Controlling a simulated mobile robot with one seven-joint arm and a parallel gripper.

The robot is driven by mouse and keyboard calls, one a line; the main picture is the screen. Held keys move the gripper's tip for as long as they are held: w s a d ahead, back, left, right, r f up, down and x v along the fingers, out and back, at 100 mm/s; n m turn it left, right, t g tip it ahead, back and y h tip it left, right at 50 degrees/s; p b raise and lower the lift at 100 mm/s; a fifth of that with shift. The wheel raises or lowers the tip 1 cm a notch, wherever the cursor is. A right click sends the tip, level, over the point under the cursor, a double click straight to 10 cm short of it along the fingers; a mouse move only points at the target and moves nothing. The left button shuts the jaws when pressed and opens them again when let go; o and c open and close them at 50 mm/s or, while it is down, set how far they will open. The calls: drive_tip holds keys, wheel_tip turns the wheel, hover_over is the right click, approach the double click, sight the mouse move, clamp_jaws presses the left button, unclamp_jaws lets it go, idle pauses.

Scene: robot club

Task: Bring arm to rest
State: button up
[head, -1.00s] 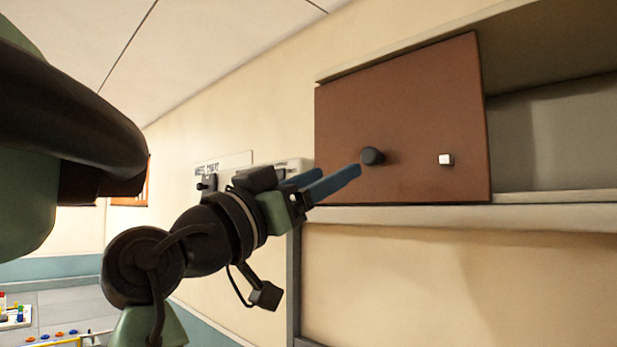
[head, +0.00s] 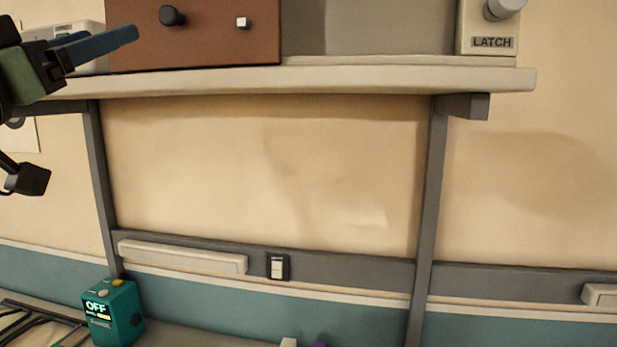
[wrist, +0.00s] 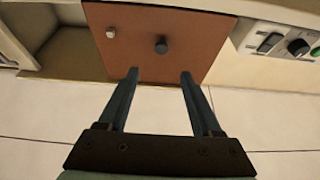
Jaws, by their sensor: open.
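My gripper (wrist: 157,80) is open and empty, with its two blue fingers apart in the wrist view. In the head view my gripper (head: 120,40) is at the upper left, in front of the shelf unit and left of the dark knob. The brown panel (head: 215,45) stands on the shelf with a dark round knob (head: 172,16) and a small white square knob (head: 242,23). In the wrist view the brown panel (wrist: 190,30) lies beyond the fingertips. Whether the fingers touch it cannot be told, but I see nothing between them.
The shelf (head: 330,80) runs across the top, with an open compartment right of the panel. A box labelled LATCH (head: 487,43) is at its right end. Below are a wall switch (head: 277,266) and a teal device reading OFF (head: 113,312). The wall between the posts is clear.

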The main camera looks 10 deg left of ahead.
drive_tip(key=w+d+f+t+y+b, duration=0.1)
drive_tip(key=d+f, duration=0.2)
drive_tip(key=d, duration=0.5)
drive_tip(key=d+f+y, duration=0.1)
drive_tip(key=d+f, duration=0.2)
drive_tip(key=d, duration=0.5)
drive_tip(key=s+d+t+h+b, duration=0.1)
drive_tip(key=s+d+t, duration=0.2)
drive_tip(key=s+d, duration=0.7)
drive_tip(key=d, duration=0.2)
drive_tip(key=shift+s+d+f+t, duration=0.3)
drive_tip(key=shift+d+f+t, duration=0.1)
